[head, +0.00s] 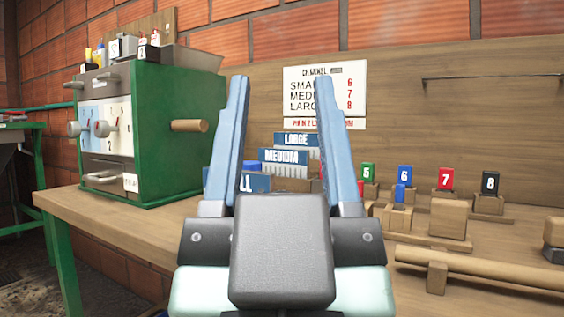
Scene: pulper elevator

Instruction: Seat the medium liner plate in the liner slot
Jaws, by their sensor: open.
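The medium liner plate (285,158) stands on the bench, blue with a white MEDIUM label and a ribbed pale face below. It shows between the fingers of my gripper (284,82), behind them. A plate labelled LARGE (297,139) stands behind it, and a nearer blue plate (255,183) is partly hidden by the left finger. My gripper is open and empty, its two blue fingers pointing up and forward. The green machine (178,130) stands at the left of the bench. I cannot make out which opening is the liner slot.
A sign (324,97) on the back board lists small 6, medium 7, large 8. Numbered blocks, including a red 7 (446,179), stand at the right. A wooden bar (490,272) lies in front of them. A peg (189,126) juts from the machine's right side.

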